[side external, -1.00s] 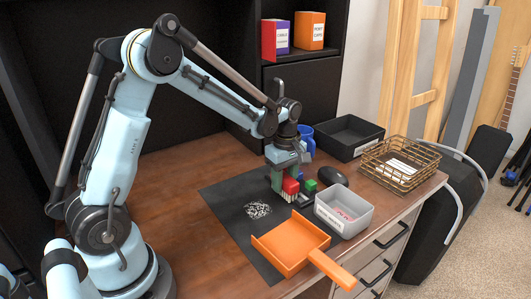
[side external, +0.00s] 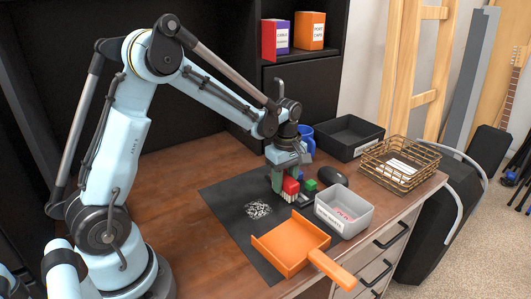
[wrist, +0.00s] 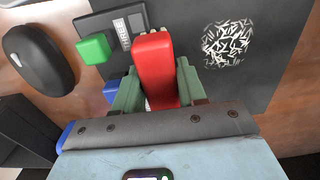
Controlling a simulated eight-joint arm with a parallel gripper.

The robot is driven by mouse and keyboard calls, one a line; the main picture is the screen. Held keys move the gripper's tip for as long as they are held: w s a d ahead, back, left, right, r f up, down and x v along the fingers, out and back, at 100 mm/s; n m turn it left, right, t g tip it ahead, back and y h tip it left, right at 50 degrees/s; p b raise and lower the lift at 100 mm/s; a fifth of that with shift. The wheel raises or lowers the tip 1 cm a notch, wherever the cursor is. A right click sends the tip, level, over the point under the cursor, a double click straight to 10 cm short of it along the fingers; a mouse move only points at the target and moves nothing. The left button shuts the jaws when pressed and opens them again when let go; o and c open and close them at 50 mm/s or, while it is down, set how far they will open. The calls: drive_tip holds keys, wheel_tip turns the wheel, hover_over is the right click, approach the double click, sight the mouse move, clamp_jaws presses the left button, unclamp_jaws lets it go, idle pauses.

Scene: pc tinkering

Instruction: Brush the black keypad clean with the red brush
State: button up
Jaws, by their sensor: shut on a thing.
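My gripper (side external: 283,180) has green fingers and is shut on the red brush (side external: 291,186). The brush is upright over the dark mat, its pale bristles pointing down beside the keypad. In the wrist view the red brush (wrist: 153,62) sits between the fingers (wrist: 156,88). A dark, flat, labelled piece, which looks like the black keypad (wrist: 92,22), lies just beyond the brush; it also shows in the side view (side external: 305,199). A green block (wrist: 93,48) is at its edge. I cannot tell whether the bristles touch anything.
White shreds (side external: 258,210) lie on the dark mat (side external: 228,198). An orange dustpan (side external: 288,250) is at the front, a grey bin (side external: 345,218) to its right. A black mouse (side external: 333,175), blue mug (side external: 306,140), black tray (side external: 347,136) and wire basket (side external: 400,163) stand behind.

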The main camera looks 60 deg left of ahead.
drive_tip(key=shift+d, duration=0.15)
drive_tip(key=shift+r, duration=0.85)
